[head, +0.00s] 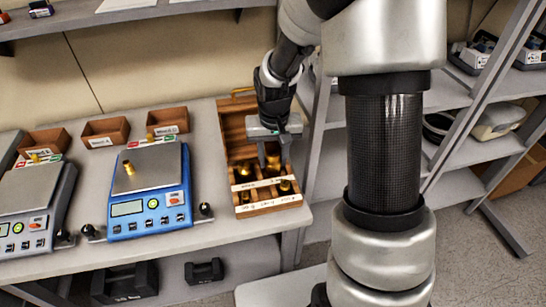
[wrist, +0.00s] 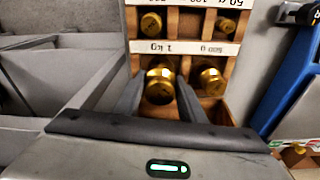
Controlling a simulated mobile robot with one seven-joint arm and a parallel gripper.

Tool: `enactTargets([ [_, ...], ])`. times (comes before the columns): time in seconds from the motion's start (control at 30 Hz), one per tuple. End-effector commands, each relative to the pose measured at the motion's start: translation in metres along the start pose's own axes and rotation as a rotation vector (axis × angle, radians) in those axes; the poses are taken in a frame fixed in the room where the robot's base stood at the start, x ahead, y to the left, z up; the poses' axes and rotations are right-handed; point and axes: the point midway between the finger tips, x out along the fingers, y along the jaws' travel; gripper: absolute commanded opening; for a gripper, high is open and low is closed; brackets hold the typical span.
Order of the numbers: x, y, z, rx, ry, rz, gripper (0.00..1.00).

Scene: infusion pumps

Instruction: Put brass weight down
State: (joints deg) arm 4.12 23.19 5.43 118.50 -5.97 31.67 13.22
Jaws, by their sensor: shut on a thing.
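My gripper (head: 272,160) is over the wooden weight case (head: 237,132) at the right end of the bench. Its fingers also show in the wrist view (wrist: 160,97), shut on a brass weight (wrist: 160,82) at the compartment labelled 1 kg. Whether this weight touches the compartment floor is hidden. The head view shows a little brass (head: 272,160) under the fingers. Another brass weight (wrist: 211,80) sits in the neighbouring 500 g compartment. Smaller brass weights (wrist: 151,24) sit in the row beyond the label strip.
A blue scale (head: 150,203) left of the case carries a small brass weight (head: 129,168). Another scale (head: 30,215) stands at far left. Small wooden boxes (head: 105,131) line the back. Shelving (head: 440,95) stands to the right. Dark block weights (head: 125,284) lie below the bench.

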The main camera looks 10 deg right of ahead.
Motion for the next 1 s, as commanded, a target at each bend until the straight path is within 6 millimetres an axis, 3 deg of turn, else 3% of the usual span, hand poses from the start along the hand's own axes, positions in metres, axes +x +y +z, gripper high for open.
enactTargets([
  [0.07, 0.002, 0.0, -0.001, 0.0, 0.004, 0.0, 0.0],
  [0.1, 0.002, 0.0, 0.0, 0.0, 0.0, 0.0, 0.43],
  [0.2, 0.002, 0.0, 0.0, 0.0, 0.0, 0.0, 0.55],
  [0.57, -0.005, 0.0, -0.001, 0.0, 0.002, 0.0, 0.55],
  [1.0, -0.091, 0.0, -0.001, 0.0, 0.004, 0.0, 0.55],
])
